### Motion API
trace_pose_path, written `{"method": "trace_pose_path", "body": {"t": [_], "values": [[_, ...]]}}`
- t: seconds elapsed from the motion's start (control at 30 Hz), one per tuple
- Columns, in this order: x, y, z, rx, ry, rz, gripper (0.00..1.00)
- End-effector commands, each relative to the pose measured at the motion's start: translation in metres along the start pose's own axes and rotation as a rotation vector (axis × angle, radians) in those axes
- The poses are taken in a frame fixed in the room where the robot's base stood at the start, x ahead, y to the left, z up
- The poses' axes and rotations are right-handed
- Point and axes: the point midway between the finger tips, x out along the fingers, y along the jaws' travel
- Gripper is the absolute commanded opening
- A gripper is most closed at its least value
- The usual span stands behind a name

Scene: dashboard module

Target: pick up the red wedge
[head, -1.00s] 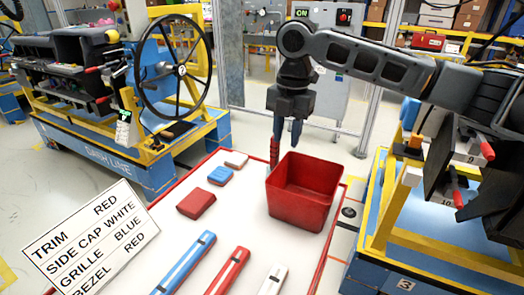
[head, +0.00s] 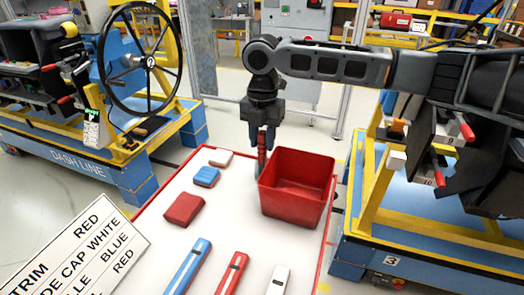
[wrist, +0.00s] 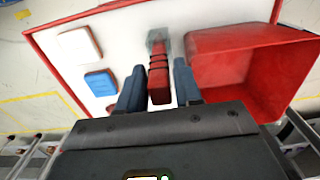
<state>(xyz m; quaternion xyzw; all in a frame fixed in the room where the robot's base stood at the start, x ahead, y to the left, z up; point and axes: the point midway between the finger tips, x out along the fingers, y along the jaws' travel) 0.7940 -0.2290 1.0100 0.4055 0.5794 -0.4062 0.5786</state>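The red wedge, which I take to be the ribbed red piece with a grey end (wrist: 159,78), stands at the far side of the white table, beside the red bin. In the head view the wedge (head: 262,157) is partly hidden by my fingers. My gripper (wrist: 159,68) points down over it with one finger on each side. In the wrist view, gaps show between the wedge and both fingers, so the gripper is open. My gripper also shows in the head view (head: 263,145).
The red bin (head: 297,190) stands close to the right of the wedge. White (head: 221,157), blue (head: 206,177) and red (head: 184,209) blocks lie to its left. Long bars lie in front. A label sign (head: 80,255) is at lower left. The table middle is clear.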

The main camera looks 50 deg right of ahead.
Motion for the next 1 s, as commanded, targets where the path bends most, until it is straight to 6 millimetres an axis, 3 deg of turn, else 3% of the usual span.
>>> {"method": "trace_pose_path", "body": {"t": [0.13,0.4,0.77,1.0], "values": [[0.014,0.000,-0.001,0.000,0.001,-0.001,0.34],[0.017,0.000,0.000,0.001,0.000,0.001,0.34],[0.017,0.000,0.000,0.001,0.000,0.001,0.00],[0.017,0.000,0.000,0.001,0.000,0.001,0.00]]}}
